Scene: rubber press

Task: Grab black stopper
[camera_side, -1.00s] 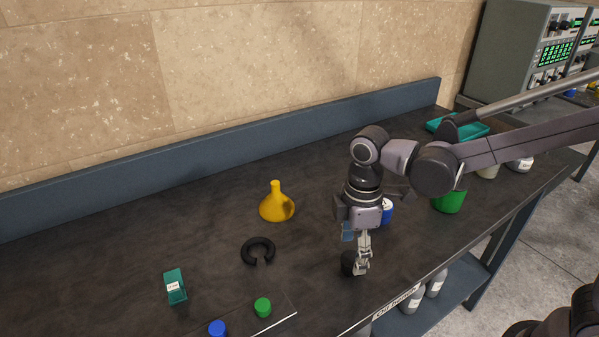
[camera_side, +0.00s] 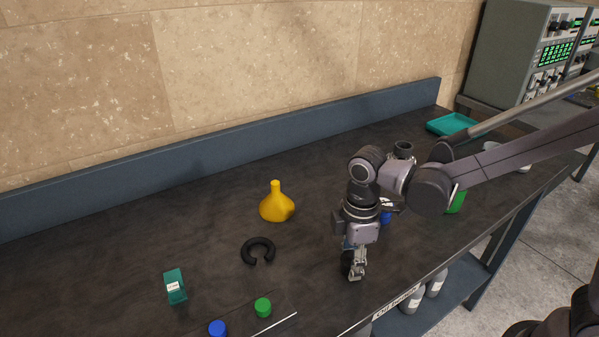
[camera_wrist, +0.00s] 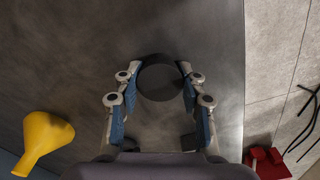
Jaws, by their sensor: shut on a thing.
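The black stopper (camera_wrist: 160,79) is a dark round piece between the two fingers of my gripper (camera_wrist: 160,82) in the wrist view. The blue-padded fingers are closed on its two sides. In the side view my gripper (camera_side: 356,268) points down near the front edge of the bench. The stopper (camera_side: 346,263) is mostly hidden there behind the fingers, and only a dark part shows at their left. I cannot tell whether it still touches the bench top.
A yellow funnel-shaped flask (camera_side: 276,205) and an open black ring (camera_side: 258,250) lie to the left. A teal box (camera_side: 175,287), a green cap (camera_side: 263,307) and a blue cap (camera_side: 218,328) are farther left. A teal tray (camera_side: 451,125) is at the back right.

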